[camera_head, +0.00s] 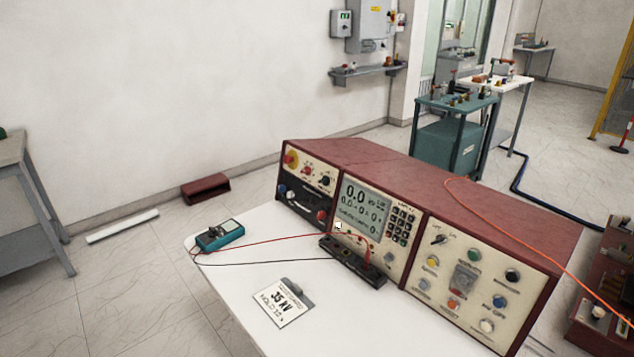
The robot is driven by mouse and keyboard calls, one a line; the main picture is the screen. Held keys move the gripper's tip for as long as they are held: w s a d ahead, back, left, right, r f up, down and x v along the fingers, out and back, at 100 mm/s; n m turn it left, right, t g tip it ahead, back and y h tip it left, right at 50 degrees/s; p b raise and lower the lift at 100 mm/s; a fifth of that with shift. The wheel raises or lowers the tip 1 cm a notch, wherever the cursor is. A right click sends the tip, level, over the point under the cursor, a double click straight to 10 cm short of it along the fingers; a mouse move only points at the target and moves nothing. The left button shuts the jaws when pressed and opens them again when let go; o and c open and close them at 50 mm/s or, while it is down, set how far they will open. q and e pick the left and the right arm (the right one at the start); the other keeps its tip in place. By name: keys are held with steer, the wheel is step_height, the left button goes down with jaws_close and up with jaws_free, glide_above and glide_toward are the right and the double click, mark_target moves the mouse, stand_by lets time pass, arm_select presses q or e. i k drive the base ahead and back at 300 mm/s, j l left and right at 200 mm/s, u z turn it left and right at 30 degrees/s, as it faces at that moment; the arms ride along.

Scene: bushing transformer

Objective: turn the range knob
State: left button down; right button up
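A red-cased test instrument (345,152) stands on a white table in the head view. Its left panel carries several small knobs, including a dark knob (326,181). Its right panel has a dark pointer knob (438,240) at the upper left, with small labels around it. A teal handheld multimeter (220,235) with a dial lies at the table's left corner. The lettering is too small to tell which knob is the range knob. Neither of my grippers shows in this view.
A black terminal block (352,263) sits in front of the instrument, with red and black leads running to the multimeter. An orange cable (520,241) crosses the case. The table's front left is clear.

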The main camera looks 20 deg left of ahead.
mark_target(325, 180)
steer(key=i+j, duration=0.15)
steer(key=j, duration=0.3)
steer(key=i+j+z, duration=0.1)
steer(key=j, duration=0.3)
steer(key=i+j+z, duration=0.1)
steer(key=j, duration=0.35)
steer(key=i+j, duration=0.2)
steer(key=j, duration=0.25)
steer(key=i+j+z, duration=0.1)
steer(key=j, duration=0.35)
steer(key=i+j, duration=0.1)
steer(key=j, duration=0.35)
steer(key=z, duration=0.05)
